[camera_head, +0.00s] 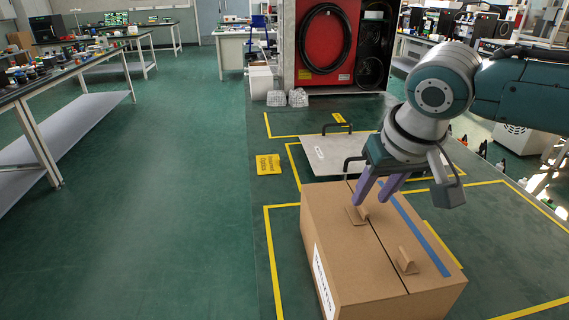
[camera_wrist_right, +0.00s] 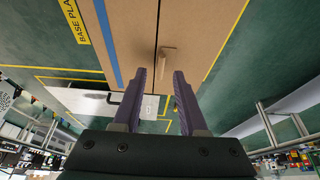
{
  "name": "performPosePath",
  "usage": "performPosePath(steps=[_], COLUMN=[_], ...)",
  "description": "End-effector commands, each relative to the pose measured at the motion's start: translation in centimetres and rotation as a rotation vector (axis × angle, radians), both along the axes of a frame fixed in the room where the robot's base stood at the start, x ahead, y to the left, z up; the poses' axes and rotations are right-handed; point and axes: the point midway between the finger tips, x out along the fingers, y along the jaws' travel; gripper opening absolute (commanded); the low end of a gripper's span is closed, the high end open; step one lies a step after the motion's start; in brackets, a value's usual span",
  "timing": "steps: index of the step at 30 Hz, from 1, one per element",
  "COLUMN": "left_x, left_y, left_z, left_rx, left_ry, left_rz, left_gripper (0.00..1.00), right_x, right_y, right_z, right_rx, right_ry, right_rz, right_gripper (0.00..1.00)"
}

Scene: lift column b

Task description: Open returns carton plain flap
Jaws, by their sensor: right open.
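The plain flap (camera_head: 325,210) is on the left, with a small cardboard tab (camera_head: 356,216). The right flap bears a blue strip (camera_head: 420,233) and another tab (camera_head: 405,262). My right gripper (camera_head: 371,201) is open, its purple fingers pointing down over the far part of the carton, at the plain flap's tab. In the wrist view that tab (camera_wrist_right: 167,62) shows between the fingertips, beyond them. I cannot tell whether they touch it. My left gripper is not in view.
A cabinet with a red hose panel (camera_head: 325,40) stands further back. Workbenches (camera_head: 60,80) line the left. The green floor left of the carton is clear.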

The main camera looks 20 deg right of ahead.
Motion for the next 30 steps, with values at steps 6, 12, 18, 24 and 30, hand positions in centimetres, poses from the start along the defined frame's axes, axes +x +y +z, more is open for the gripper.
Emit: performPosePath(steps=[6, 12, 18, 24, 30], left_x=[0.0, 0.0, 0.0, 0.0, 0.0], left_y=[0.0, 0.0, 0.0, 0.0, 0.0], left_z=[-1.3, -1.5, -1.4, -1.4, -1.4], left_rx=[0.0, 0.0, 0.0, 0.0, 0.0], left_ry=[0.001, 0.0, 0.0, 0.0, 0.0], left_rz=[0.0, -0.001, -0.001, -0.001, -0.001], left_gripper=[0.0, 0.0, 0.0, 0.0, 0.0], right_x=[1.1, 1.4, 1.4, 1.4, 1.4], right_y=[-0.2, -0.3, -0.3, -0.3, -0.3], right_z=[-2.9, -3.5, -3.5, -3.5, -3.5], right_rx=[0.0, 0.0, 0.001, 0.001, 0.001], right_ry=[0.0, 0.0, 0.0, 0.0, 0.0], right_rz=[0.0, 0.001, 0.001, 0.001, 0.001], right_gripper=[0.42, 0.42, 0.42, 0.2, 0.0])
